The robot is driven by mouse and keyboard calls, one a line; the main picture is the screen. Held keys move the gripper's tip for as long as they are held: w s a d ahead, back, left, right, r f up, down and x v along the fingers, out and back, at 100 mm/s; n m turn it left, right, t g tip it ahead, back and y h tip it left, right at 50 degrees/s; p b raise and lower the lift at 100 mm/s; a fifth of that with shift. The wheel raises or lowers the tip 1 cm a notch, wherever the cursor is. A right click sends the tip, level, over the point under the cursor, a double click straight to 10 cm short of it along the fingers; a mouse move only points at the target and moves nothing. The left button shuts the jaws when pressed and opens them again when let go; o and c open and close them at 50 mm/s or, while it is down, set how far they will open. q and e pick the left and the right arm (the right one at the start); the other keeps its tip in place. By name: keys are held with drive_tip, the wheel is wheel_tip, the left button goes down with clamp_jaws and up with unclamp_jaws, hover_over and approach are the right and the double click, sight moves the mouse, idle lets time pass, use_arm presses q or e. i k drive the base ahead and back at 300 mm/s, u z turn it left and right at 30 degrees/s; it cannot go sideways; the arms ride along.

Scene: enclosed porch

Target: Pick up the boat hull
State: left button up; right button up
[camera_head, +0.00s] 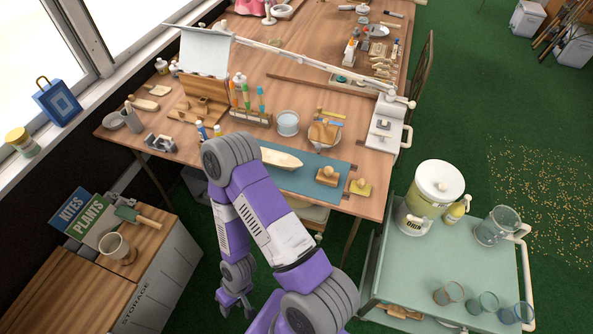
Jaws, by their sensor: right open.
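The boat hull (281,158) is a pale, cream-coloured shape with a pointed right end. It lies on a blue-green mat (332,172) near the front edge of the wooden table. My purple right arm covers part of the mat and comes close to the hull's left end, so I cannot tell whether that end is fully visible. My right gripper (236,311) is open and empty. It hangs low in front of the table, below and left of the hull in the picture and well apart from it. My left gripper is not in view.
A wooden block with a knob (327,176) and a yellow sponge-like piece (360,187) lie right of the hull. A bowl (324,134) and a glass cup (288,123) stand behind it. A green cart (430,268) stands at right, a storage cabinet (165,275) at left.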

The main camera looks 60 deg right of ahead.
sight(284, 161)
drive_tip(key=u, duration=0.05)
drive_tip(key=k, duration=0.1)
drive_tip(key=z, duration=1.3)
